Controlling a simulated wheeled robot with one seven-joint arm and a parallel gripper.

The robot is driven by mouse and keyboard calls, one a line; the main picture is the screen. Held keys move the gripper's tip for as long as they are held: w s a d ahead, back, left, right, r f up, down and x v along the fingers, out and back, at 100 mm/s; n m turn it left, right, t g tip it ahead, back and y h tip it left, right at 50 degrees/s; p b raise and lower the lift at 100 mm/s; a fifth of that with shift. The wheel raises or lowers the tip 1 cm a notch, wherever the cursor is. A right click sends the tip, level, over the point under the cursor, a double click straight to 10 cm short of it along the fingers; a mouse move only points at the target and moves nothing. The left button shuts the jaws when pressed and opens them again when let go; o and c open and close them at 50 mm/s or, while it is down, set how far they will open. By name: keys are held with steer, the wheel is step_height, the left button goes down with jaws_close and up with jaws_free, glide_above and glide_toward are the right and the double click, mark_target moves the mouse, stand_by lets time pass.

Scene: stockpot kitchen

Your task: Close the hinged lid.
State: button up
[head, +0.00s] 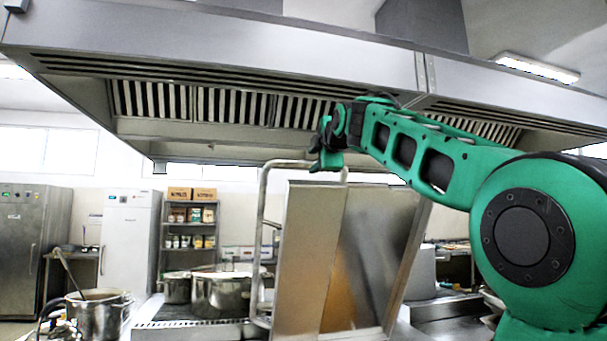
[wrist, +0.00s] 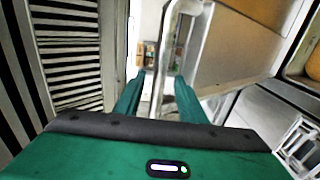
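The hinged lid (head: 365,250) is a large steel panel standing raised, close to upright, in the head view. It also shows in the wrist view (wrist: 235,45). A tubular handle (head: 263,215) runs along its left side and bends over at the top; the same handle shows in the wrist view (wrist: 161,60). My gripper (head: 327,160) is at the top bend of the handle. In the wrist view, my gripper's two fingers (wrist: 158,85) are apart, with the handle tube between them and gaps beside it. Whether a finger touches the tube is unclear.
A steel extractor hood (head: 230,60) with slatted filters hangs just above my arm. Large stockpots (head: 222,297) stand left of the lid, and another pot (head: 100,317) with a ladle is at the lower left. Shelves (head: 190,230) stand behind.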

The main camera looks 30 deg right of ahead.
steer(key=x, duration=0.9)
steer(key=shift+f, duration=0.1)
jaws_close()
